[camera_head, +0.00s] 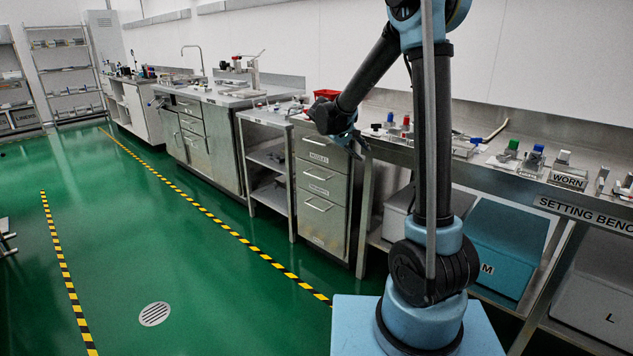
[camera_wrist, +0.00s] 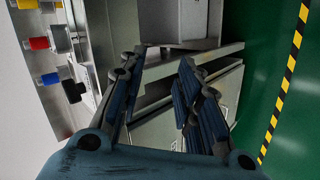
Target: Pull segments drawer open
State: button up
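A steel drawer cabinet (camera_head: 322,238) stands in the middle of the head view. It has stacked drawers with bar handles and small labels, too small to read with certainty, so I cannot tell which is the segments drawer. The drawers look shut. My gripper (camera_head: 352,143) is in front of the cabinet's upper right side, partly covering the view near the bench edge. In the wrist view my gripper (camera_wrist: 160,66) shows two blue-padded fingers spread apart with nothing between them. Grey metal fronts lie beyond the fingers; I see no clear handle there.
The setting bench (camera_head: 569,206) runs to the right, with small coloured parts on top and bins beneath. An open shelf unit (camera_head: 268,158) adjoins the cabinet's left side. The green floor (camera_head: 215,265) in front is clear.

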jog(key=w+a+f+n+t+h, duration=0.15)
jog(key=w+a+f, duration=0.25)
jog(key=w+a, duration=0.4)
jog(key=w+a+f+n+t, duration=0.1)
jog(key=w+a+f+t, duration=0.15)
jog(key=a+f, duration=0.7)
jog(key=w+a+f+n+t, duration=0.1)
jog(key=a+f+n+t, duration=0.15)
jog(key=a+f, duration=0.7)
jog(key=shift+m+h, duration=0.45)
jog(key=shift+m, duration=0.05)
jog(key=x, duration=0.5)
jog(key=w+r+x, duration=0.1)
jog(key=x, duration=0.4)
jog(key=a+r+x, duration=0.1)
jog(key=x, duration=0.4)
jog(key=shift+w+f, duration=0.1)
jog(key=shift+w, duration=0.15)
